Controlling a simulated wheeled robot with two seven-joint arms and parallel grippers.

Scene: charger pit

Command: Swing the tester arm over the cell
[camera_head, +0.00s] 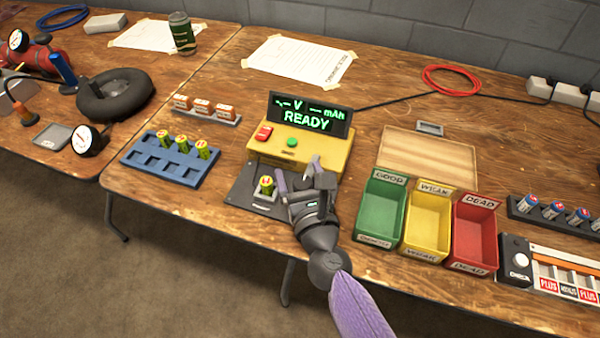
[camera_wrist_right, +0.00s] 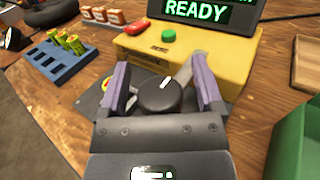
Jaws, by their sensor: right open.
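The yellow tester (camera_head: 290,156) has a dark display reading READY, a red button and a green button. A green cell (camera_head: 266,186) stands upright in a holder on the dark plate (camera_head: 240,190) in front of it. My right gripper (camera_head: 298,175) is to the right of the cell. In the right wrist view, its open jaws (camera_wrist_right: 162,85) stand on either side of a black round knob (camera_wrist_right: 160,95) with a white mark. The light grey tester arm (camera_wrist_right: 190,68) shows behind the knob, pointing towards the tester, not over the cell. Contact with the knob cannot be told.
Green (camera_head: 383,205), yellow (camera_head: 427,220) and red (camera_head: 474,232) bins stand close on the right. A blue rack (camera_head: 150,160) with several cells is on the left. A wooden board (camera_head: 425,160) lies behind the bins. Bare table lies between rack and plate.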

